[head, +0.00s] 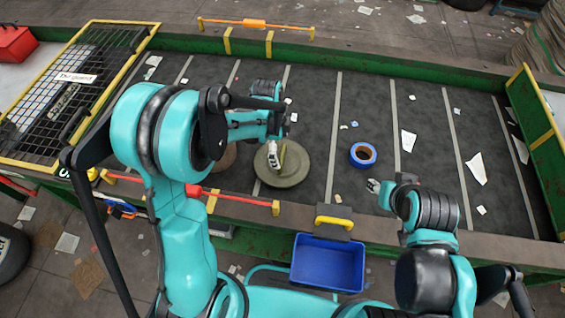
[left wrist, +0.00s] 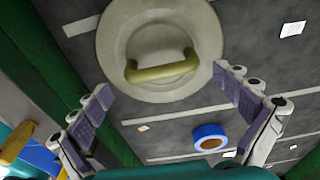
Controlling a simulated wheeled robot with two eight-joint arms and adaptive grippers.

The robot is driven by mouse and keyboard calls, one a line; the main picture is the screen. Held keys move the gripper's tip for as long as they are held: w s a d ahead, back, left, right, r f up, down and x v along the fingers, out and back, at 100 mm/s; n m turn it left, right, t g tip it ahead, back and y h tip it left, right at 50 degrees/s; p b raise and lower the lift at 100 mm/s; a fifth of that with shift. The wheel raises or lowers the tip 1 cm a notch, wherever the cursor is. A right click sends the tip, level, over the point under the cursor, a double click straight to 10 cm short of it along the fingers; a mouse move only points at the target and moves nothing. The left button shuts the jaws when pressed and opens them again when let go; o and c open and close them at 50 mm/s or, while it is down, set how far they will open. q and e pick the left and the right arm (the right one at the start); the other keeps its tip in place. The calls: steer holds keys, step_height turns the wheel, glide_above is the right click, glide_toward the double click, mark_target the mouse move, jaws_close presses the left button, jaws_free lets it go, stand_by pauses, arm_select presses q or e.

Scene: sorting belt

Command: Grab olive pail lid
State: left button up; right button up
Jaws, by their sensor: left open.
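The olive pail lid (head: 293,176) is a round disc with a raised bar handle, lying on the dark belt. In the left wrist view the lid (left wrist: 115,75) fills the top middle, and its handle (left wrist: 162,68) crosses its centre. My left gripper (head: 276,152) is over the lid in the head view and hides part of it. In the left wrist view my left gripper (left wrist: 168,110) is open, its fingers wide apart, with the handle ahead between them and apart from them. My right gripper (head: 373,186) is near the belt's front edge; its jaw state is unclear.
A roll of blue tape (head: 363,154) lies on the belt right of the lid. A blue bin (head: 328,265) hangs at the belt's front. A yellow-framed mesh guard (head: 62,85) covers the belt's left end. Paper scraps lie on the belt at right.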

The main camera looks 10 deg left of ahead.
mark_target(281, 154)
arm_select(q)
steer(key=f, duration=0.2)
steer(key=f+b, duration=0.1)
steer(key=f, duration=0.1)
steer(key=shift+d+f, duration=0.2)
steer(key=shift+f, duration=0.05)
steer(key=shift+r, duration=0.1)
steer(key=c, duration=0.9)
